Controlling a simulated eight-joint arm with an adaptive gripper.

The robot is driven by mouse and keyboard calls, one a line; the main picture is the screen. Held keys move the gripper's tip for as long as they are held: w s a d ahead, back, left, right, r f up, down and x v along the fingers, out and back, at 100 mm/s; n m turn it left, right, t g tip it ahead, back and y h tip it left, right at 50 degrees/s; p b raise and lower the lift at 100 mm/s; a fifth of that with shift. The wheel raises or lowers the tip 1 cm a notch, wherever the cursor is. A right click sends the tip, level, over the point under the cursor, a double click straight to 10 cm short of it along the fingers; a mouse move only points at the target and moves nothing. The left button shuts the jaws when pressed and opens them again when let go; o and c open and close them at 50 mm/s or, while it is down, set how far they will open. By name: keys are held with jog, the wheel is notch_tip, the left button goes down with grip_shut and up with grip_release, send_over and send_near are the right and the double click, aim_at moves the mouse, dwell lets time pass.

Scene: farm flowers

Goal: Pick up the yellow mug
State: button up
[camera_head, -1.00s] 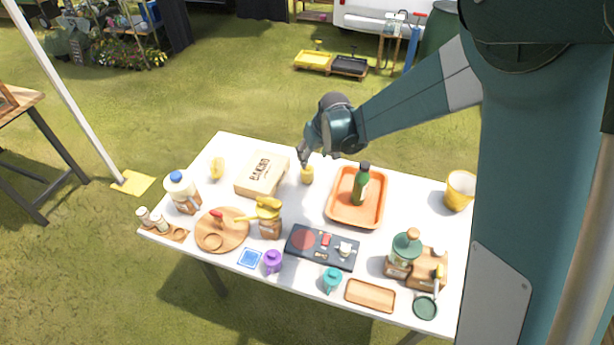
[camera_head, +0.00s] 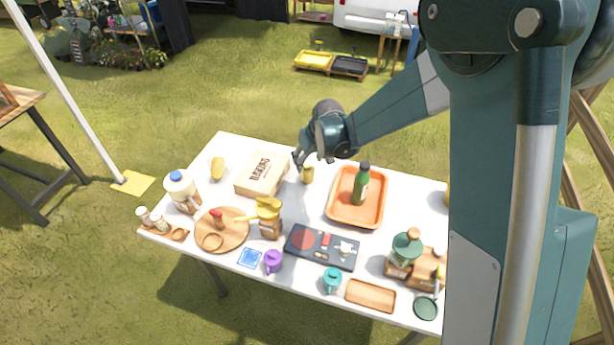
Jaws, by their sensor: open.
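The small yellow mug (camera_head: 307,175) stands on the white table near its back edge, between the cardboard box and the orange tray. My gripper (camera_head: 299,162) is just behind and slightly left of the mug, with its fingers pointing down. The gripper is open and small in the picture; whether a finger touches the mug cannot be told. The mug's top is partly close against the gripper in this view.
Left of the mug is a cardboard box (camera_head: 262,174). Right is an orange tray (camera_head: 343,213) with a green bottle (camera_head: 361,185). In front are a dark board (camera_head: 322,258), a purple mug (camera_head: 272,262) and a teal mug (camera_head: 332,280). My arm covers the table's right end.

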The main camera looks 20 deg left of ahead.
aim_at(307, 165)
jog(key=shift+f, duration=0.25)
jog(key=shift+b+x, duration=0.35)
jog(key=shift+x, duration=2.15)
jog(key=shift+w, duration=0.1)
jog(key=shift+c, duration=0.5)
jog(key=c, duration=1.1)
